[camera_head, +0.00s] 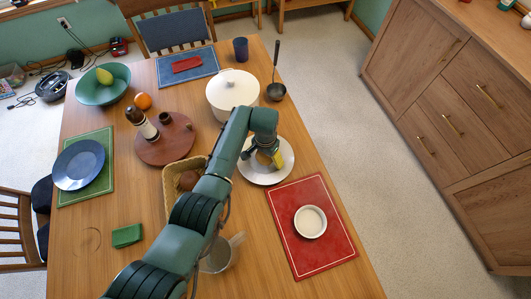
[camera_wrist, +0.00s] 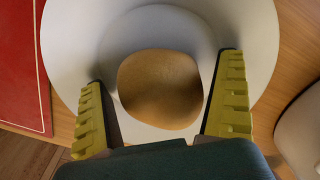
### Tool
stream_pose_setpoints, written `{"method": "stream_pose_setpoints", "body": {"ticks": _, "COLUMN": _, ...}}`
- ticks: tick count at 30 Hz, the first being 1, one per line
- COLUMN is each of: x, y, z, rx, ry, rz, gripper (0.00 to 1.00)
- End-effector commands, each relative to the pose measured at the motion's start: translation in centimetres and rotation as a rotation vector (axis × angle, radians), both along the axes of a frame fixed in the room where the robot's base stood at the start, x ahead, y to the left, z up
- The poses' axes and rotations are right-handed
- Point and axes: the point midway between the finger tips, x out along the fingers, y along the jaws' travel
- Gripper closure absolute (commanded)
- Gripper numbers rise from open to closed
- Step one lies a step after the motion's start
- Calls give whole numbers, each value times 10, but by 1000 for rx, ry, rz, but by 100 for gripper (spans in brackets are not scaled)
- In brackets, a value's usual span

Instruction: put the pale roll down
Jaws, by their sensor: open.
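The pale roll (camera_wrist: 160,88) is a tan, rounded bun resting on a white plate (camera_wrist: 70,40) in the wrist view. My gripper (camera_wrist: 165,95) is open, with one yellow-green ridged finger on each side of the roll. Gaps show between the fingers and the roll. In the head view my gripper (camera_head: 267,158) is over the white plate (camera_head: 250,176), and the roll is mostly hidden there by my gripper.
A white lidded pot (camera_head: 231,90) and a ladle (camera_head: 276,90) stand behind the plate. A basket (camera_head: 171,190) with a brown roll is left of it. A red placemat (camera_head: 335,245) with a white bowl (camera_head: 310,221) is in front. A clear pitcher (camera_head: 217,260) stands beneath my arm.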

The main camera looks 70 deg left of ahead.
Motion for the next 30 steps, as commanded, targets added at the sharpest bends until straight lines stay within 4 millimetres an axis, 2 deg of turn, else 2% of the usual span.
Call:
{"method": "stream_pose_setpoints", "body": {"ticks": 5, "x": 0, "y": 1, "z": 9, "rx": 2, "ry": -1, "rz": 0, "gripper": 0}}
{"method": "stream_pose_setpoints", "body": {"ticks": 8, "x": 1, "y": 1, "z": 28, "rx": 5, "ry": -3, "rz": 0, "gripper": 0}}
{"method": "stream_pose_setpoints", "body": {"ticks": 15, "x": 0, "y": 1, "z": 88, "rx": 3, "ry": -2, "rz": 0, "gripper": 0}}
{"method": "stream_pose_setpoints", "body": {"ticks": 19, "x": 0, "y": 1, "z": 111, "rx": 2, "ry": -1, "rz": 0, "gripper": 0}}
{"method": "stream_pose_setpoints", "body": {"ticks": 24, "x": 0, "y": 0, "z": 123, "rx": 0, "ry": 0, "rz": 0, "gripper": 0}}
{"method": "stream_pose_setpoints", "body": {"ticks": 30, "x": 0, "y": 0, "z": 123, "rx": 0, "ry": 0, "rz": 0, "gripper": 0}}
